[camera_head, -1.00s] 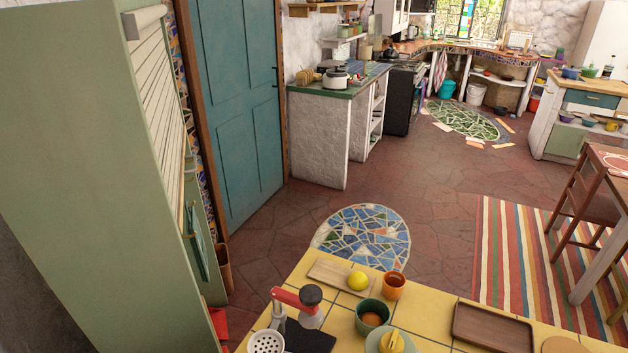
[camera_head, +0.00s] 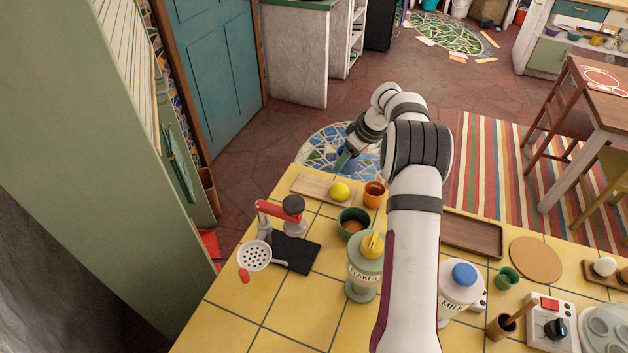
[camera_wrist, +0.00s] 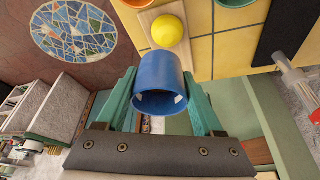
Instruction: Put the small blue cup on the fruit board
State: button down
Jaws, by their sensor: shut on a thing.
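The small blue cup (camera_wrist: 158,78) is between the two green fingers of my gripper (camera_wrist: 160,103) in the wrist view, its round opening facing the camera. My gripper is shut on it. In the head view my gripper (camera_head: 343,162) is past the far edge of the yellow counter, above and beyond the fruit board; I cannot make out the cup there. The fruit board (camera_head: 308,184) is a pale wooden board at the counter's far left edge. The board (camera_wrist: 150,18) and lemon (camera_wrist: 168,31) also show in the wrist view.
An orange cup (camera_head: 374,194) and a green cup (camera_head: 352,222) stand right of the board. A flakes jar (camera_head: 362,275), milk jug (camera_head: 458,290) and brown tray (camera_head: 472,234) are farther right.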

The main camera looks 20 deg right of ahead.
send_over(310, 182)
jog(key=s, duration=0.1)
jog(key=f, duration=0.6)
jog(key=shift+s+d, duration=0.15)
jog(key=shift+d, duration=0.15)
jog(key=shift+f, duration=1.85)
grip_release()
jog(key=shift+f, duration=0.15)
